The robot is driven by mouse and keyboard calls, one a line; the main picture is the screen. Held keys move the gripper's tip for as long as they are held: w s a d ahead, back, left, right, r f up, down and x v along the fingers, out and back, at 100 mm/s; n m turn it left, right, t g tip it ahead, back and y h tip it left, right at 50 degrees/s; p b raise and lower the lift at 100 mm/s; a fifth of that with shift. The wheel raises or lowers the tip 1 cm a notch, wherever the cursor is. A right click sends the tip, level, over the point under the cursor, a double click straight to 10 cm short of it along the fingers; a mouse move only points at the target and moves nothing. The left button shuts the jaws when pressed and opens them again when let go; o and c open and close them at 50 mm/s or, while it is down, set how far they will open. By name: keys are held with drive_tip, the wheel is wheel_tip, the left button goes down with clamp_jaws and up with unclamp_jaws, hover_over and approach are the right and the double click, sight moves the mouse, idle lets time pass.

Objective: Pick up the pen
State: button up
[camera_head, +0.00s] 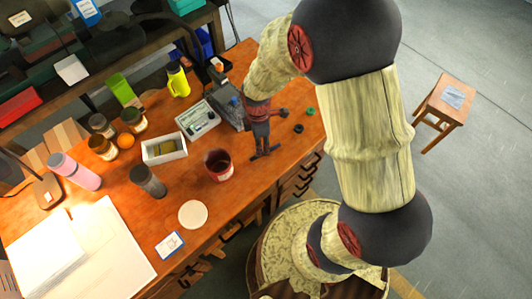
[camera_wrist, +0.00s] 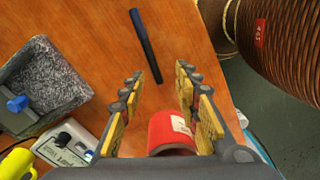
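The pen (camera_wrist: 145,45) is a dark blue and black stick lying on the wooden table. In the wrist view it lies beyond my fingertips, with its near end close to the gap between them. In the head view the pen (camera_head: 267,153) shows partly, at the foot of my gripper (camera_head: 261,143), near the table's edge. In the wrist view my gripper (camera_wrist: 159,76) is open, its two fingers well apart with nothing held between them. I cannot tell exactly how high the fingertips are above the table.
A red cup (camera_head: 218,166) stands close by; a red object (camera_wrist: 172,131) shows behind the fingers. Small dark and green round pieces (camera_head: 298,127) lie right of the gripper. The table edge is close.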

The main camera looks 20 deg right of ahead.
drive_tip(key=w+n, duration=0.1)
drive_tip(key=n, duration=0.2)
drive_tip(key=shift+w+d, duration=0.1)
drive_tip(key=shift+w, duration=0.05)
drive_tip(key=shift+f+b, duration=1.4)
drive_tip(key=shift+f, duration=2.45)
drive_tip(key=shift+s+r, duration=0.1)
drive_tip(key=shift+s, duration=0.1)
drive_tip(key=shift+c, duration=1.3)
clamp_jaws()
